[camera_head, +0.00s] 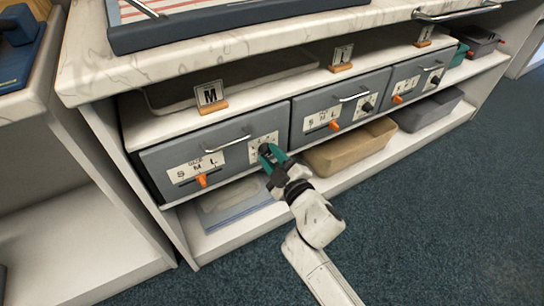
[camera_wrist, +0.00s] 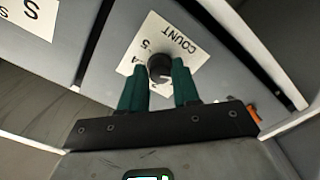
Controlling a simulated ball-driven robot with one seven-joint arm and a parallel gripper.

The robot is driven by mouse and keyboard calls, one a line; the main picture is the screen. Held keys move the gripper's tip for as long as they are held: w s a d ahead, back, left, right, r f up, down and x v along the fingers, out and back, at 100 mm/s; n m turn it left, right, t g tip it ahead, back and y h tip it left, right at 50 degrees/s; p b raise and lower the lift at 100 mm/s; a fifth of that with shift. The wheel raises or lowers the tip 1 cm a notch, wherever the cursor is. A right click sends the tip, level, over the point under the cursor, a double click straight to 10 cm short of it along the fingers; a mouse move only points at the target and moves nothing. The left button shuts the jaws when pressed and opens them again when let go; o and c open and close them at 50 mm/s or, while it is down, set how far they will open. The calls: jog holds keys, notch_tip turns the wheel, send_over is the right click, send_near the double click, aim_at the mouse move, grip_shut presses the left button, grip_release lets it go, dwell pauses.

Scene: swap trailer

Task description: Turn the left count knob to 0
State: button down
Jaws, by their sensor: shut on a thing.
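The left count knob (camera_wrist: 159,66) is a small dark round knob on a white card marked COUNT (camera_wrist: 188,42), on the front of the left grey drawer (camera_head: 228,137). My gripper (camera_head: 268,151) has reached the drawer front with its green fingers. In the wrist view the fingers (camera_wrist: 159,76) lie on either side of the knob and are shut on it. The digits 5 and 4 show on the card beside the knob; fingers hide other marks. A light mark shows on the knob's lower right, but I cannot tell which number is set.
The same drawer has an orange size slider (camera_head: 201,180) and a metal handle (camera_head: 228,144). Two more grey drawers with dark knobs stand to the right. A tan bin (camera_head: 350,148) sits on the shelf below. Carpet in front is clear.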

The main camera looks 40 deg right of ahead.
jog(key=c, duration=0.8)
grip_release()
jog(key=s, duration=0.3)
jog(key=s+a, duration=0.1)
jog(key=s, duration=0.6)
jog(key=shift+s+a, duration=0.2)
jog(key=shift+s, duration=0.15)
